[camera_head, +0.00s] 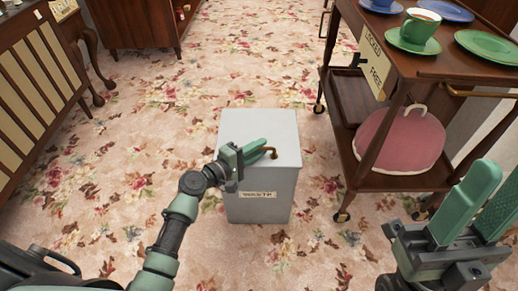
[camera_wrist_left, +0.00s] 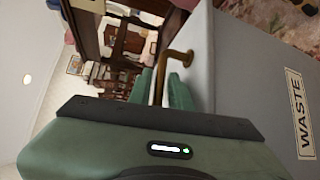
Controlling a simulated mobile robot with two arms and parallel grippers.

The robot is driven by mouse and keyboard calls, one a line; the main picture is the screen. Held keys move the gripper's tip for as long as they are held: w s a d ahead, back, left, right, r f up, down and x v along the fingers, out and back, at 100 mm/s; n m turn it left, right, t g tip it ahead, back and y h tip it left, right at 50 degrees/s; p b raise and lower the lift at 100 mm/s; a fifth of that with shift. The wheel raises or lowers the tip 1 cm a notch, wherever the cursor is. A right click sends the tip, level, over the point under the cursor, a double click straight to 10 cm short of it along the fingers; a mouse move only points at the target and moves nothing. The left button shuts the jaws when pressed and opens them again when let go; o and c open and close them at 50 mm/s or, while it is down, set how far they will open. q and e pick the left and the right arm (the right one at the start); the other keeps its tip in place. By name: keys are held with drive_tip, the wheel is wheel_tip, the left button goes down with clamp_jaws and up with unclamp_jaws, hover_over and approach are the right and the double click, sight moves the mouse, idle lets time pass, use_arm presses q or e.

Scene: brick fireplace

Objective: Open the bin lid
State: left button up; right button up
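A grey box-shaped bin (camera_head: 262,190) stands on the carpet in the middle of the head view, with its flat lid (camera_head: 285,125) down. A bent brass handle (camera_head: 272,153) is fixed to it; it also shows in the left wrist view (camera_wrist_left: 176,57). My left gripper (camera_head: 262,150) lies at the lid's front, its green fingers on both sides of the brass bar and close against it. A WASTE label (camera_wrist_left: 299,114) shows on the bin in the left wrist view. My right gripper (camera_head: 483,200) is open and empty at the lower right.
Flowered carpet around the bin is clear.

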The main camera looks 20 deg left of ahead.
use_arm(q)
clamp_jaws()
drive_tip(key=shift+f, duration=0.1)
idle(1.4)
